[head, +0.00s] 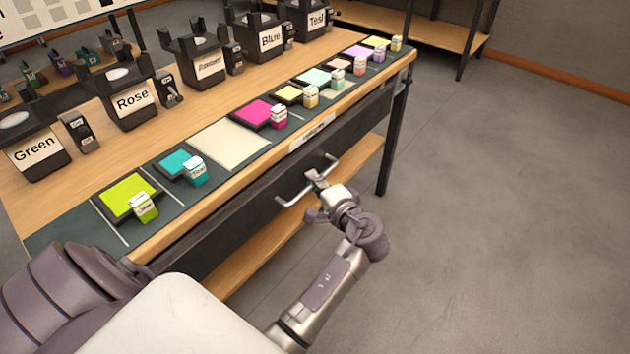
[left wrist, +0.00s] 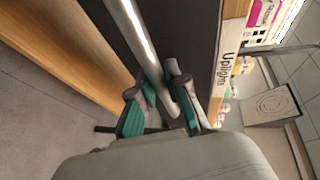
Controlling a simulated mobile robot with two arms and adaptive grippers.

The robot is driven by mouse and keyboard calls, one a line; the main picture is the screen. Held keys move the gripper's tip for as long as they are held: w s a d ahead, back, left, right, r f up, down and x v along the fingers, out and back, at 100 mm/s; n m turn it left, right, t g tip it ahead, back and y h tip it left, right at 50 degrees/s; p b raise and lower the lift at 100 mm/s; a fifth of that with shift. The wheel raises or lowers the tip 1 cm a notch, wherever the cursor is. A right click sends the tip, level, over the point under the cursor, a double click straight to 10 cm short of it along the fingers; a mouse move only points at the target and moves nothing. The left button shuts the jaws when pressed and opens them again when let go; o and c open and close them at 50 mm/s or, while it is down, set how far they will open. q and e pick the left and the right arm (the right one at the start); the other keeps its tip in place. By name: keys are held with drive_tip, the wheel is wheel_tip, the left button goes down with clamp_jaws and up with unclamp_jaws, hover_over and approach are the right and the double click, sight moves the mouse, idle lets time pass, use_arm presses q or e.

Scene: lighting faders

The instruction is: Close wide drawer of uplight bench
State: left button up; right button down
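The uplight bench (head: 228,187) has a wooden front edge with a white label strip (head: 312,134), which reads "Uplights" in the left wrist view (left wrist: 226,68). Below it is the wide drawer's dark front (head: 352,131), with a metal bar handle (head: 291,203). I cannot tell how far the drawer stands out. My left gripper (head: 316,180) is at the handle. In the left wrist view, its teal-padded fingers (left wrist: 160,98) lie on either side of the bar (left wrist: 137,41), with a gap beside it, so it looks open. My right gripper is out of view.
Coloured swatches and small labelled blocks (head: 278,117) line the bench top. Black labelled holders (head: 129,97) stand behind them. A lower wooden shelf (head: 262,251) runs under the drawer. The grey floor (head: 510,200) to the right is clear.

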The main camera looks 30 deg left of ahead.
sight(302, 176)
use_arm(q)
clamp_jaws()
drive_tip(key=a+p, duration=0.1)
drive_tip(key=a, duration=0.3)
drive_tip(key=shift+w+a, duration=0.15)
drive_tip(key=shift+a, duration=0.1)
drive_tip(key=shift+r, duration=0.1)
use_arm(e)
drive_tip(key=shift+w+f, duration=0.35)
use_arm(q)
drive_tip(key=o, duration=0.6)
unclamp_jaws()
drive_tip(key=shift+a, duration=0.1)
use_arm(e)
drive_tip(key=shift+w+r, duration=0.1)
